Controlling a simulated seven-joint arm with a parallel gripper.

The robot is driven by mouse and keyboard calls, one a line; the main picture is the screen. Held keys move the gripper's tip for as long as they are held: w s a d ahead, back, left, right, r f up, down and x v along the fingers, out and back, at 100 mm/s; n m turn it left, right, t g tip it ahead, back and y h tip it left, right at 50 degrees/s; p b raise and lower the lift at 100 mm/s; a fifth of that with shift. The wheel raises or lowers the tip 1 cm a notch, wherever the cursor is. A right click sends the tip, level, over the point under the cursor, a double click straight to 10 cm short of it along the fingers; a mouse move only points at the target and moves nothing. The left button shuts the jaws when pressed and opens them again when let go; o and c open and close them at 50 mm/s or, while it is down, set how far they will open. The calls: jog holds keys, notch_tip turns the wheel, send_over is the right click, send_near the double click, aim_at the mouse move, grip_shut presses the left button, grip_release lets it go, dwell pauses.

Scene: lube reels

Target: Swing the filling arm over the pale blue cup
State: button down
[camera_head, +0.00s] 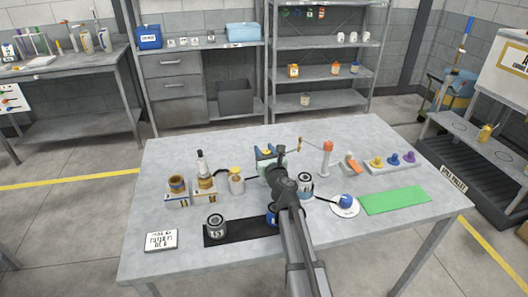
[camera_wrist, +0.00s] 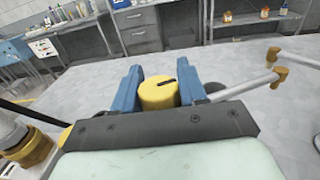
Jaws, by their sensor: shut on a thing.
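My gripper (camera_head: 266,152) is over the middle of the table, with its blue fingers closed on the two sides of a yellow round knob (camera_wrist: 158,95) with a dark slot on top. What lies under the knob is hidden. A thin pale arm with a brass end, which looks like the filling arm (camera_head: 312,145), reaches left from a white post with an orange top (camera_head: 327,155). In the wrist view, pale rods with brass ends (camera_wrist: 245,86) show right of my fingers. I cannot make out a pale blue cup; a blue container (camera_head: 270,216) is partly behind my arm.
Another can (camera_head: 305,186) stands right of my arm. A green mat (camera_head: 395,200) is clear at right.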

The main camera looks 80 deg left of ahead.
jog(key=shift+a+t, duration=0.1)
jog(key=shift+t, duration=0.2)
dwell(0.4)
jog(key=c, duration=0.7)
grip_release()
jog(key=d, duration=1.4)
jog(key=shift+w, duration=0.25)
